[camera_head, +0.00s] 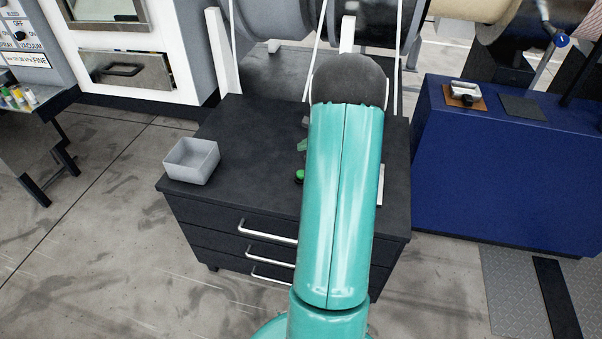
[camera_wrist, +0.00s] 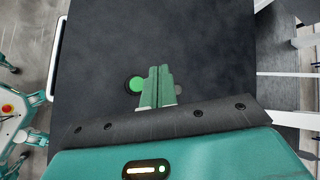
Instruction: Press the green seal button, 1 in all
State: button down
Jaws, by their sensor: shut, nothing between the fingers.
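The green seal button (camera_head: 299,176) is a small round green cap on a dark base, on top of the black drawer cabinet (camera_head: 240,150). In the wrist view the green button (camera_wrist: 136,84) sits just left of my fingers, with its right edge close to or behind them. My gripper (camera_wrist: 159,69) is shut and empty, its two green fingers side by side over the dark cabinet top. I cannot tell its height above the top. In the head view my teal arm hides most of the gripper; a small green part shows beside the arm, above the button.
A grey open box (camera_head: 191,161) stands at the cabinet's left. A dark round spot (camera_wrist: 180,88) shows right of my fingers. White posts and a large drum stand behind the cabinet. A blue bench (camera_head: 500,170) is at the right. The cabinet top between box and button is clear.

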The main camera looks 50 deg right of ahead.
send_near(299, 171)
jog(key=shift+w+a+f, duration=0.1)
jog(key=shift+w+f, duration=0.35)
jog(key=shift+w, duration=0.4)
jog(key=shift+w+a+f, duration=0.1)
jog(key=shift+w+f, duration=0.35)
jog(key=shift+w, duration=0.35)
jog(key=shift+w+a+f, duration=0.1)
jog(key=shift+w+f, duration=0.35)
jog(key=shift+w, duration=0.4)
jog(key=shift+f, duration=0.4)
jog(key=shift+f, duration=0.6)
dwell(0.8)
jog(key=shift+r, duration=1)
jog(key=shift+r, duration=2.5)
